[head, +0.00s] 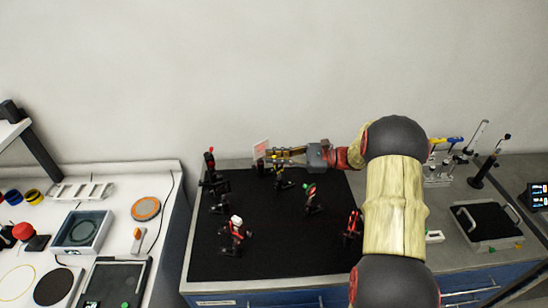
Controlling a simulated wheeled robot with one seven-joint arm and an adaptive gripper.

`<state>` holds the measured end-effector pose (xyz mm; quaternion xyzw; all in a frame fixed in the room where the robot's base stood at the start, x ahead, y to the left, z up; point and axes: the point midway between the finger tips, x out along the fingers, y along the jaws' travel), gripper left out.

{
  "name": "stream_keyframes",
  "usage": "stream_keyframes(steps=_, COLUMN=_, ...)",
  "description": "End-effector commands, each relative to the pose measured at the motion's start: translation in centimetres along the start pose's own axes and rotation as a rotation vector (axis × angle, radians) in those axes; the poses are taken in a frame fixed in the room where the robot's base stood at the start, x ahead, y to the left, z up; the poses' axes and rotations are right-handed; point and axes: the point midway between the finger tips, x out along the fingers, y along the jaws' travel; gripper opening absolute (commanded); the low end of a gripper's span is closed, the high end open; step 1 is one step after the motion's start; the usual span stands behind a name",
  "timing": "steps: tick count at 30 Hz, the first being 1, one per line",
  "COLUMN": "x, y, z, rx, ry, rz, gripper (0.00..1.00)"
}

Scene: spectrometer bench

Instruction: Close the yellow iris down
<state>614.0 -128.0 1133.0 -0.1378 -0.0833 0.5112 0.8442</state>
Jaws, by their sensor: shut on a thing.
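My gripper (275,156) reaches in from the right over the back of the black breadboard (270,245). Its fingers are shut on a small yellow-marked part at the top of a dark post mount, which I take to be the yellow iris (281,174). The fingers hide much of the iris, so its opening and lever position cannot be told. The iris stands upright on its post on the board.
Other post-mounted optics stand nearby: a green-topped one (311,195), a white-and-red one (236,228), a red one (352,226) and a red-topped one (210,160). A pale reddish plate (262,150) stands just behind my fingertips. The board's front middle is clear.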

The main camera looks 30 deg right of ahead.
Motion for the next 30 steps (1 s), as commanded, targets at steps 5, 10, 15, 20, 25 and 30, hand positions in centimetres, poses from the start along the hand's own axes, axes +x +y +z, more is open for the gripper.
stream_keyframes(steps=5, x=0.1, y=0.06, z=0.1, rx=-0.015, ry=0.016, rz=0.006, gripper=0.0)
stream_keyframes(steps=10, x=0.42, y=0.4, z=0.0, rx=-0.081, ry=0.086, rz=0.029, gripper=0.0)
stream_keyframes(steps=15, x=0.42, y=0.43, z=-0.18, rx=-0.083, ry=0.088, rz=0.029, gripper=0.0)
stream_keyframes(steps=20, x=0.42, y=0.43, z=-0.18, rx=-0.083, ry=0.087, rz=0.029, gripper=0.14)
stream_keyframes(steps=25, x=0.42, y=0.43, z=-0.18, rx=-0.083, ry=0.087, rz=0.029, gripper=0.24)
stream_keyframes(steps=30, x=0.42, y=0.44, z=-0.19, rx=-0.082, ry=0.087, rz=0.029, gripper=0.28)
